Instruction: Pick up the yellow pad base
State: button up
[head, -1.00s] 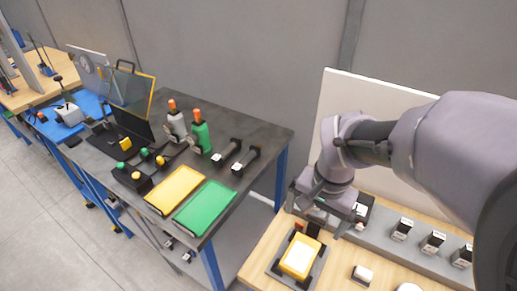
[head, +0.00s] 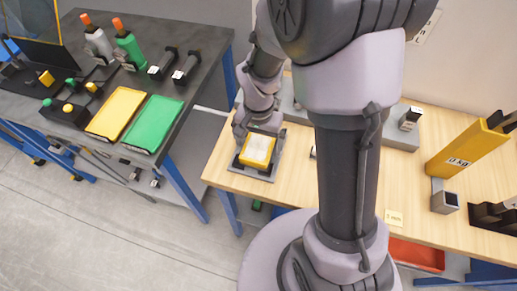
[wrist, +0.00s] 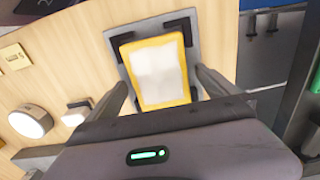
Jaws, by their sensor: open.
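The yellow pad base (head: 257,151) with a pale pad on top rests on a grey plate (head: 235,164) with dark corner brackets, on the wooden bench. It also shows in the wrist view (wrist: 183,97), its near end close to my gripper. My gripper (wrist: 165,90) is open, with one finger on each side of the pad base's near part and nothing visibly held. In the head view my gripper (head: 257,130) is at the back edge of the pad base, partly hidden by my own arm. I cannot tell whether the fingers touch the base.
A dark table (head: 200,48) at left holds a yellow tray (head: 116,113), a green tray (head: 152,124) and bottles. On the wooden bench (head: 300,180), a yellow weight-marked block (head: 465,148) stands at right. A round white-faced item (wrist: 30,122) lies near the plate.

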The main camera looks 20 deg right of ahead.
jog(key=shift+f, duration=0.85)
jog(key=shift+r, duration=0.15)
jog(key=c, duration=1.8)
jog(key=shift+r, duration=0.1)
